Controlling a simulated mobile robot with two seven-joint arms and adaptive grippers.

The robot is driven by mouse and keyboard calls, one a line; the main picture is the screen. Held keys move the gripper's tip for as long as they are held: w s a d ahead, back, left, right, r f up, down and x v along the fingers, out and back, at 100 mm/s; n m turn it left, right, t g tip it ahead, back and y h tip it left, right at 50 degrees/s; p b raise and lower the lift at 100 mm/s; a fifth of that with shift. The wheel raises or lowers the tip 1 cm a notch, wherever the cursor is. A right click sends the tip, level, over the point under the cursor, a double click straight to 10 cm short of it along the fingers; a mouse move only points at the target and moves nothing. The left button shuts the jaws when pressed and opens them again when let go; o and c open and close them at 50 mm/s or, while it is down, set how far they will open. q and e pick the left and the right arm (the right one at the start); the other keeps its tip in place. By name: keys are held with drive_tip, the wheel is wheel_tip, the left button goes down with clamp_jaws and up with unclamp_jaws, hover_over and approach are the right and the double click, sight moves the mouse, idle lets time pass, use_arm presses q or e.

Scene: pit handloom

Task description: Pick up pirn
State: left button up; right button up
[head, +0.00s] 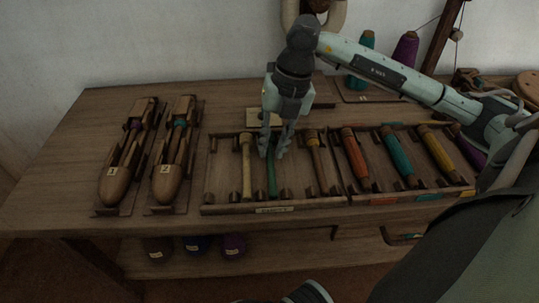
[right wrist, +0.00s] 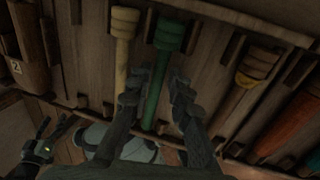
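My right gripper (head: 273,153) points down over the left rack on the table. Its two fingers straddle a green pirn (head: 272,182), with the fingers apart. In the right wrist view the green pirn (right wrist: 160,75) lies between the fingertips (right wrist: 158,92), still in its slot. A gap shows on the right side; contact on the left side cannot be told. A cream pirn (head: 246,168) lies just left of it, and a mostly bare wooden pirn with a yellow band (head: 317,163) lies to the right. A dark gripper-like part, perhaps my left gripper, shows in the wrist view (right wrist: 45,145).
Orange (head: 355,157), teal (head: 397,157) and yellow (head: 438,152) pirns lie in the right rack (head: 385,200). Two wooden shuttles (head: 118,180) (head: 170,178) lie at the left. Thread cones (head: 404,50) stand behind. The table's front left is clear.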

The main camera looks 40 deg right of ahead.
drive_tip(key=shift+w+f, duration=0.1)
drive_tip(key=shift+f, duration=0.45)
clamp_jaws()
drive_tip(key=shift+r, duration=0.15)
